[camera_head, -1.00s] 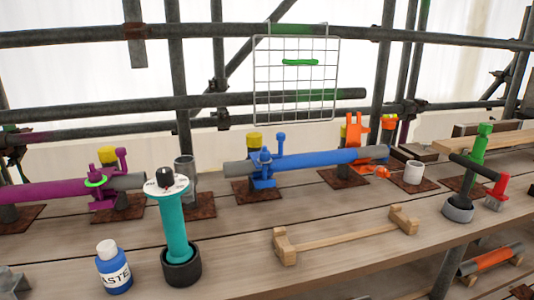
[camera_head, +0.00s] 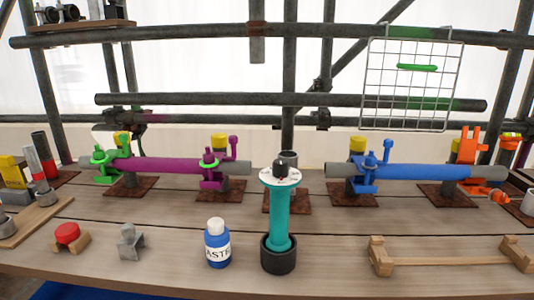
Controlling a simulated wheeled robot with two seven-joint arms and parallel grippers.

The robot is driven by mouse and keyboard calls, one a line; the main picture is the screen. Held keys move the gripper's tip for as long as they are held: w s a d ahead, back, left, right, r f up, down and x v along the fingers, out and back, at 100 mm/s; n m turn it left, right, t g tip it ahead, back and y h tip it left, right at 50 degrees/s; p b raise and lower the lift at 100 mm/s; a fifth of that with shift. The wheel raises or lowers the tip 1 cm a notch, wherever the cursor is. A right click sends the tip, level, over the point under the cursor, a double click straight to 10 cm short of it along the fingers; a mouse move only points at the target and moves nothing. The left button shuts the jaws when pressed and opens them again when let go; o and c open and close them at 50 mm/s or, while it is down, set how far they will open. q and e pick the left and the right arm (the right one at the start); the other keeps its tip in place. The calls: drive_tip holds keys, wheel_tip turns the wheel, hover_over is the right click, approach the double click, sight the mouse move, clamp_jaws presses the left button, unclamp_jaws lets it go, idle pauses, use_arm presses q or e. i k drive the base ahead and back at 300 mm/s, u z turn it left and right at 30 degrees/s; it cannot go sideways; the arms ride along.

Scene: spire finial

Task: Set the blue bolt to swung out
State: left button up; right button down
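The blue clamp (camera_head: 366,170) sits around the left part of the blue tube (camera_head: 425,171), right of the middle of the head view. Its blue bolt (camera_head: 387,151) has a round knob on top and stands roughly upright on the right side of the clamp. I cannot tell from this distance whether the bolt sits in the clamp's slot or is swung clear of it. A yellow-capped post (camera_head: 357,145) stands behind the clamp. Neither of my grippers is in view.
A teal post with a white dial (camera_head: 283,215) and a paste bottle (camera_head: 217,243) stand at the front. A purple tube (camera_head: 165,165) with purple and green clamps lies left. A wooden cradle (camera_head: 450,261) lies front right. Scaffold pipes and a wire grid (camera_head: 408,95) are behind.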

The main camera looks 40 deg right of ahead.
sight(372, 155)
drive_tip(key=u, duration=1)
drive_tip(key=k, duration=0.95)
drive_tip(key=z, duration=1.95)
